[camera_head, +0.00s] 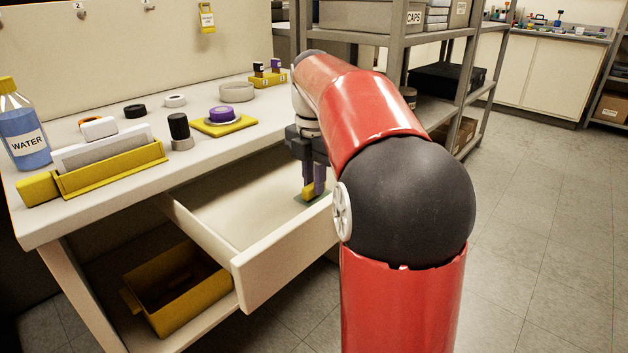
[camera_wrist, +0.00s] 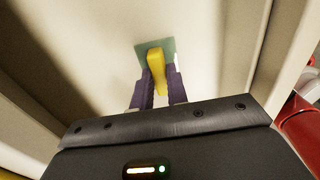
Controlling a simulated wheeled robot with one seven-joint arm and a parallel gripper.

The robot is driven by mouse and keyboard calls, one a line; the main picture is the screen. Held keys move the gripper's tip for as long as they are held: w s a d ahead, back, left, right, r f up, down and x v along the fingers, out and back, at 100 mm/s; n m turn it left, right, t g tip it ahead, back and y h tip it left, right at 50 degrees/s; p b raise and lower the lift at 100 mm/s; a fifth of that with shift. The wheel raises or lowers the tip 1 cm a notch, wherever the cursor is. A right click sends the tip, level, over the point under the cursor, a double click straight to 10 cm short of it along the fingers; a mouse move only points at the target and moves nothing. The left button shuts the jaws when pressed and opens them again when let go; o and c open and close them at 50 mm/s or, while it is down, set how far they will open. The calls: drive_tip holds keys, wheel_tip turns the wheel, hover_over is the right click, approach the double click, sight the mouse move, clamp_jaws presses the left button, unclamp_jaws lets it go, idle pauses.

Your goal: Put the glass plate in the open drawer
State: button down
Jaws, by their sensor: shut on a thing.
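The open drawer (camera_head: 235,215) juts out from the bench, its inside bare and pale. My gripper (camera_head: 313,186) reaches down into the drawer, at its right end in the head view. In the wrist view my gripper (camera_wrist: 158,84) has its purple fingers shut on a yellow handle piece (camera_wrist: 157,68). The glass plate (camera_wrist: 155,48) is a thin greenish square at the lower end of this yellow piece, over the drawer floor. It also shows in the head view (camera_head: 307,198), partly hidden by the gripper. I cannot tell whether it touches the floor.
The bench top (camera_head: 190,165) holds a water bottle (camera_head: 22,125), a yellow rack (camera_head: 110,172), a yellow tray with a purple disc (camera_head: 223,122) and several small parts. A yellow bin (camera_head: 178,295) sits below. The drawer walls stand close around my gripper.

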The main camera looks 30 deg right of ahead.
drive_tip(key=shift+f, duration=0.1)
drive_tip(key=c, duration=1.4)
unclamp_jaws()
wheel_tip(320, 180, up, 12)
drive_tip(key=p, duration=0.3)
drive_tip(key=shift+p, duration=0.3)
